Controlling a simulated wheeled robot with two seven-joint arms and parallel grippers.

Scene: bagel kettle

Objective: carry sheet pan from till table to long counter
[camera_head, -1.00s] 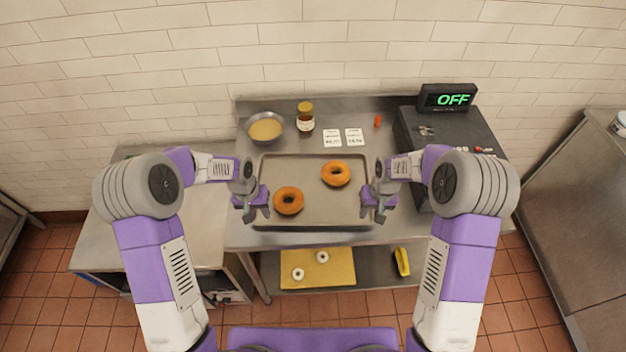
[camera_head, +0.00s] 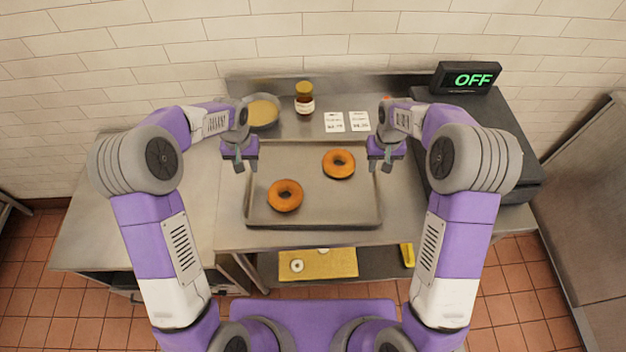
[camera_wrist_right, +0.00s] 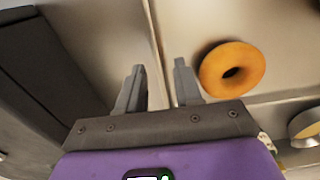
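The sheet pan (camera_head: 315,216) is a grey rimmed tray lying on the steel till table (camera_head: 230,228). It carries two brown bagels, one at front left (camera_head: 285,195) and one at back right (camera_head: 339,163). My left gripper (camera_head: 240,163) is open at the pan's left side, near the back. My right gripper (camera_head: 381,162) is open at the pan's right side, near the back. In the right wrist view, the right gripper's fingers (camera_wrist_right: 158,88) stand apart, with the pan's edge line running between them; contact is not clear. Which surface is the long counter is not clear.
A bowl (camera_head: 263,112), a jar (camera_head: 304,100) and price cards (camera_head: 334,122) stand behind the pan. A dark till (camera_head: 490,135) stands close on the right. A lower shelf holds a yellow board (camera_head: 335,264). A bare steel surface (camera_head: 120,215) lies left.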

